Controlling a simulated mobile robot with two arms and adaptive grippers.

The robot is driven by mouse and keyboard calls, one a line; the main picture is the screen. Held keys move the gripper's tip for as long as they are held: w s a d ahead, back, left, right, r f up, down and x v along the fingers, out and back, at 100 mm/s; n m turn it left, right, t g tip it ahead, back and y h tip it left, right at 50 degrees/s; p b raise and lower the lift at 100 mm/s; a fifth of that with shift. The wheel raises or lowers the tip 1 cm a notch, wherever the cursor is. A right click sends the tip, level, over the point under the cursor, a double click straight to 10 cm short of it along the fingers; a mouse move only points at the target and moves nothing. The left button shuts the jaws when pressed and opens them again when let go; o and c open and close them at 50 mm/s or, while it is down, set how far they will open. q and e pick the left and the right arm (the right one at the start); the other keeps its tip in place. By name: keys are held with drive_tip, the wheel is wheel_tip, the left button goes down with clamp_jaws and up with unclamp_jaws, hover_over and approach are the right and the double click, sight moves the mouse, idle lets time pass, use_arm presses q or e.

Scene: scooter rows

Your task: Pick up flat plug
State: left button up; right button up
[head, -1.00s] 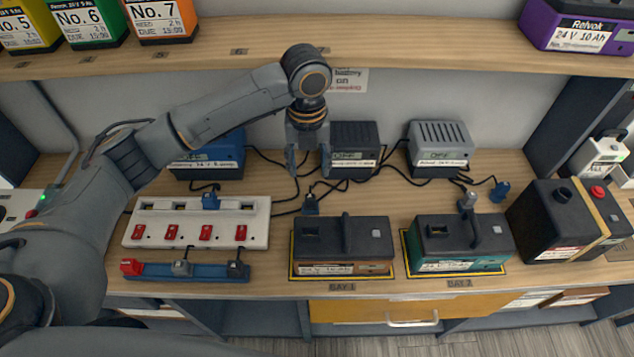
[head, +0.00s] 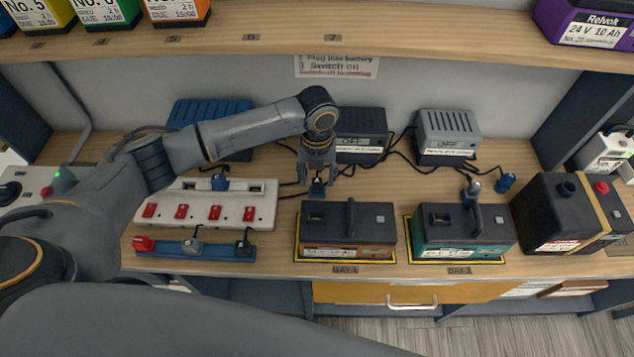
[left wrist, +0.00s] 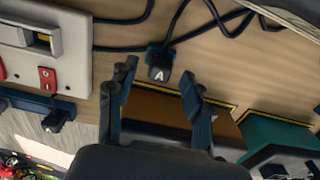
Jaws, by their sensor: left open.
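A dark blue plug marked A (left wrist: 158,66) lies on the bench behind the bay 1 battery, its cable running back. It also shows small in the head view (head: 317,189). No label reading "flat" is visible. My left gripper (head: 316,178) points down over this plug, jaws open. In the left wrist view the open fingers (left wrist: 160,78) stand on either side of the line to the plug, which is just beyond the tips; contact cannot be told. A grey plug (head: 471,189) and a blue plug (head: 505,183) lie behind the bay 2 battery. My right gripper is not seen.
The bay 1 battery (head: 333,230) and bay 2 battery (head: 448,230) stand at the front. A white power strip (head: 178,194) and a blue plug rack (head: 215,254) are left. Chargers (head: 447,128) and loose cables lie behind. A shelf (head: 390,40) overhangs the back.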

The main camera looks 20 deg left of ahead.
use_arm(q)
wheel_tip(320, 180, down, 2)
drive_tip(key=shift+f, duration=0.2)
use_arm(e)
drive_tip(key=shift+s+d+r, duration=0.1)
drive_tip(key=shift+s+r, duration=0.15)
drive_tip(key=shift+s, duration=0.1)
use_arm(q)
clamp_jaws()
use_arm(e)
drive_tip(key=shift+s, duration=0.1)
use_arm(q)
drive_tip(key=shift+r, duration=0.15)
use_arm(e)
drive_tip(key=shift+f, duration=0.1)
